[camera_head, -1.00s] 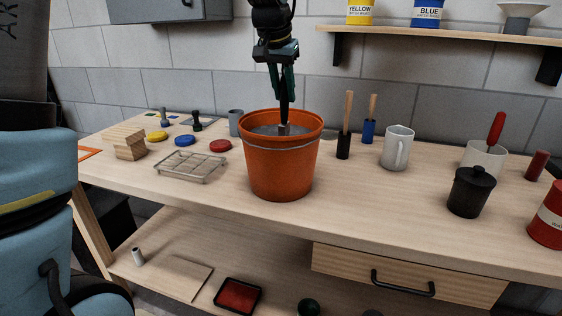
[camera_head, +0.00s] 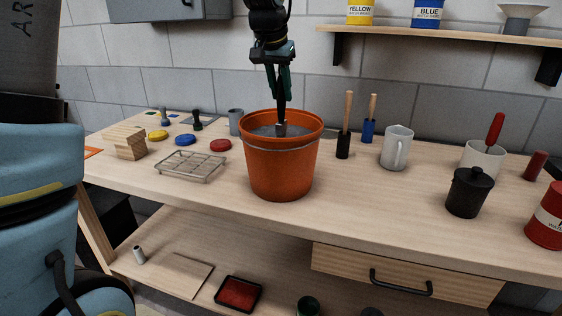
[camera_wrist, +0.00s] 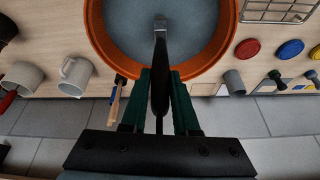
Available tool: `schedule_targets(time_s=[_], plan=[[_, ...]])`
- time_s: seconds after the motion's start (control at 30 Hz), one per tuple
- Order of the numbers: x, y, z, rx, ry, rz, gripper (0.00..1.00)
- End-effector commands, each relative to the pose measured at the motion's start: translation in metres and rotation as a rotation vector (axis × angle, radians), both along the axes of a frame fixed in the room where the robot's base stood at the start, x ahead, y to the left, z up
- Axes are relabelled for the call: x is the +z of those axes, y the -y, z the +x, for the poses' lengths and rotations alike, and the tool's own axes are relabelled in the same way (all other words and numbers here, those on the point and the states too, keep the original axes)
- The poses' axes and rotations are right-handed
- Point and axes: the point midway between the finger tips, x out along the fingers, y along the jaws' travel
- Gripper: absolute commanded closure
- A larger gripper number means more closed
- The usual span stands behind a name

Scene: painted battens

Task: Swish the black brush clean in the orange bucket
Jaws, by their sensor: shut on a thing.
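The orange bucket (camera_head: 282,168) stands upright on the workbench and holds grey liquid (camera_head: 262,131). My gripper (camera_head: 279,98) points down above the bucket and is shut on the black brush (camera_head: 281,117). The brush hangs upright, with its metal-coloured lower part inside the rim, at the liquid; its bristle tip is hidden. In the wrist view, my gripper (camera_wrist: 160,88) holds the black handle, and the brush's grey ferrule (camera_wrist: 160,24) shows over the liquid within the orange rim (camera_wrist: 97,52).
Right of the bucket stand two wooden-handled brushes (camera_head: 346,125), a white mug (camera_head: 397,147) and a black lidded pot (camera_head: 469,192). Left are a wire rack (camera_head: 190,166), coloured lids (camera_head: 220,146), stacked wood blocks (camera_head: 126,141) and a grey cup (camera_head: 235,121). The bench front is clear.

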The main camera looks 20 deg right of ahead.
Motion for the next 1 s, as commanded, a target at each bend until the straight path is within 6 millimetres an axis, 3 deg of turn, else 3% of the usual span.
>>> schedule_targets(time_s=[1.0], plan=[[0.071, 0.0, 0.0, 0.0, 0.001, -0.001, 1.0]])
